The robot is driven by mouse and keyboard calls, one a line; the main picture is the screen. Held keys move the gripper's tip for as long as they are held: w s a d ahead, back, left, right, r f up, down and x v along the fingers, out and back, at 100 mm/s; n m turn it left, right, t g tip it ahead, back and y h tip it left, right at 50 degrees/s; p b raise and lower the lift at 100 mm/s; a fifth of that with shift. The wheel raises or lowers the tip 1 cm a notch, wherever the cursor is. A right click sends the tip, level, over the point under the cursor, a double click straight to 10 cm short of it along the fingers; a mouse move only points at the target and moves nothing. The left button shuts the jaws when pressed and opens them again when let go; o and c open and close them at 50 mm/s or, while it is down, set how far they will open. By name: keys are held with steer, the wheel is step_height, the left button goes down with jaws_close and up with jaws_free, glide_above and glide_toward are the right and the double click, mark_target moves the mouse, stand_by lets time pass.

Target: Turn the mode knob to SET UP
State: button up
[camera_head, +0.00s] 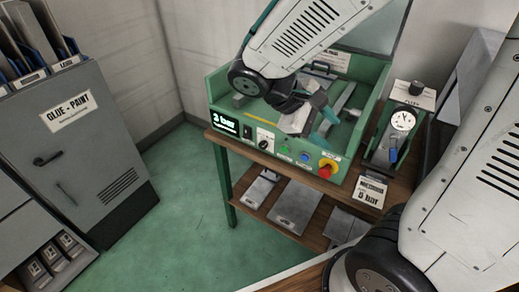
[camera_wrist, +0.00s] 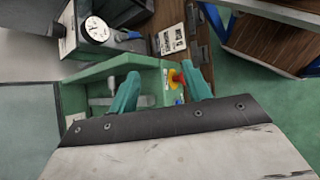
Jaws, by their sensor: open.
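The green tray panel (camera_head: 225,92) stands on a wooden bench. A black knob (camera_head: 264,145) on a white plate sits on its front face, between a black switch (camera_head: 247,131) and a green button (camera_head: 284,150). I take it for the mode knob; its labels and pointer are too small to read. My gripper (camera_head: 312,118) is open and empty over the tray, behind and to the right of the knob, apart from it. In the wrist view my teal fingers (camera_wrist: 158,80) are spread, with the tray's end and a red button between them; the knob does not show there.
A blue button (camera_head: 304,157) and a red mushroom button (camera_head: 327,168) on yellow are right of the knob. A lit display (camera_head: 225,122) reads 3 bar. A pressure gauge (camera_head: 403,120) stands right of the tray. A grey cabinet (camera_head: 85,140) is left; green floor lies between.

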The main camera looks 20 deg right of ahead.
steer(key=w+a+f+n+t+h, duration=0.2)
steer(key=w+a+f+n+h, duration=0.1)
steer(key=w+f+n+h, duration=0.3)
steer(key=n+t, duration=1.2)
glide_toward(262, 147)
steer(key=d, duration=0.1)
steer(key=shift+y, duration=0.3)
steer(key=x, duration=0.7)
steer(key=shift+w+r, duration=0.2)
steer(key=shift+w, duration=0.2)
steer(key=c, duration=1)
